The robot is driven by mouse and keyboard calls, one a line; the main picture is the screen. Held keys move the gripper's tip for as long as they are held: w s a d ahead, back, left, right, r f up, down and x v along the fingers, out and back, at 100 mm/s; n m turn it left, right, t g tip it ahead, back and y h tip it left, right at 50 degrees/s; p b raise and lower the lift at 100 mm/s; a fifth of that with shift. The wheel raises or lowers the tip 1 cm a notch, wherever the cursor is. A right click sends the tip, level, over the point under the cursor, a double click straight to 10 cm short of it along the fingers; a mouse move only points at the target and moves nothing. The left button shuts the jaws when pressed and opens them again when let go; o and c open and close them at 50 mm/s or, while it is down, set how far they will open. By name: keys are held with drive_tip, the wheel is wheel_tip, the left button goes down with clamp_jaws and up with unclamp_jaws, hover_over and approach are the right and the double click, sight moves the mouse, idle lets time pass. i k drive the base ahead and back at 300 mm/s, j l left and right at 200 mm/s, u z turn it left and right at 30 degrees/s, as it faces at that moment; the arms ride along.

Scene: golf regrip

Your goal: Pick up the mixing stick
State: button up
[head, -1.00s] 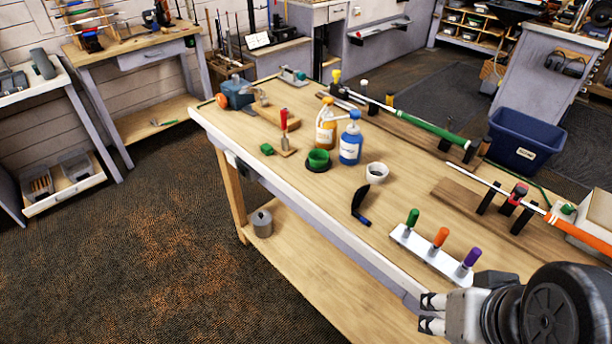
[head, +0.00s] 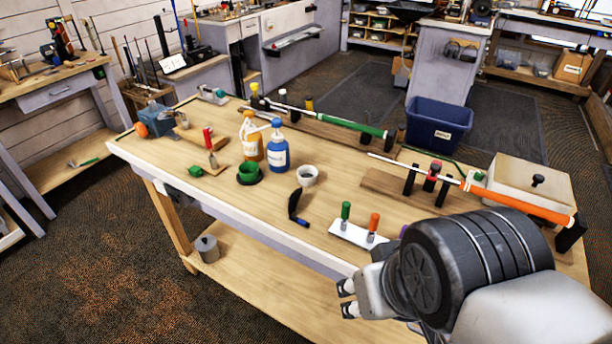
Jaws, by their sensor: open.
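I cannot make out for sure which thing is the mixing stick. A white rack (head: 352,236) near the table's front edge holds upright tools with a green handle (head: 346,211) and an orange handle (head: 374,222). A purple handle (head: 403,231) beside them is mostly hidden by my arm. A red-handled tool (head: 208,140) stands at a small wooden board to the left. My gripper (head: 347,299) is open and empty, in front of the table edge and apart from the rack in the picture.
Golf clubs rest on stands behind. A blue bin (head: 438,126) stands beyond.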

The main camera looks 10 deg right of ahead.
sight(205, 134)
drive_tip(key=i+j+z, duration=0.15)
drive_tip(key=j+z, duration=0.25)
drive_tip(key=j, duration=0.2)
drive_tip(key=i+j+z, duration=0.1)
drive_tip(key=j+z, duration=0.3)
drive_tip(key=j, duration=0.2)
drive_tip(key=j+z, duration=0.45)
drive_tip(key=j, duration=0.2)
